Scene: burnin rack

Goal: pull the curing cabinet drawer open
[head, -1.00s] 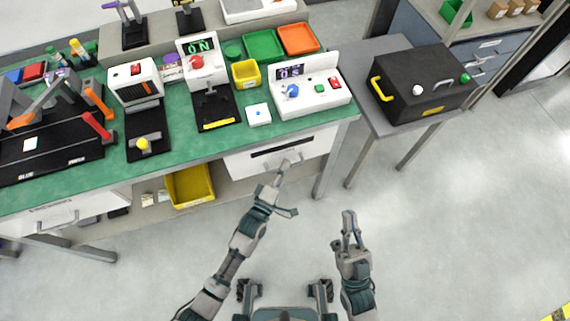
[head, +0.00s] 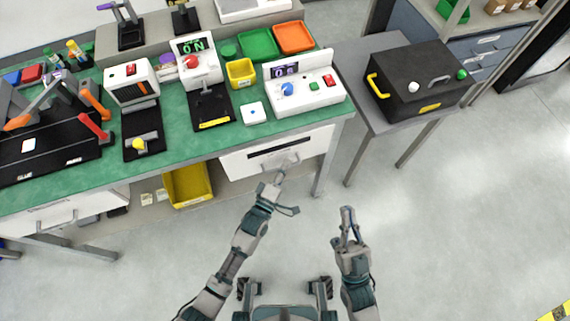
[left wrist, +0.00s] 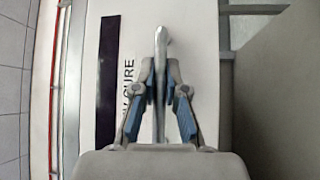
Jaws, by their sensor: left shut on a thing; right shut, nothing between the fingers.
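The curing cabinet drawer (head: 237,167) is a white front with a dark strip, set under the right part of the green bench. In the left wrist view the drawer front (left wrist: 202,70) carries lettering ending in "CURE" beside a black strip (left wrist: 106,85). My left gripper (head: 280,174) is shut on the drawer's metal handle; in the left wrist view its fingers (left wrist: 160,85) close on both sides of the handle (left wrist: 161,45). Whether the drawer stands slightly out cannot be told. My right gripper (head: 348,212) is shut and empty, over the floor right of the drawer.
The green bench (head: 190,145) holds several devices, including a white control box (head: 305,97) above the drawer. A yellow bin (head: 187,186) sits below the bench, left of the drawer. A grey table (head: 370,125) with a black case (head: 415,80) stands right. Floor in front is clear.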

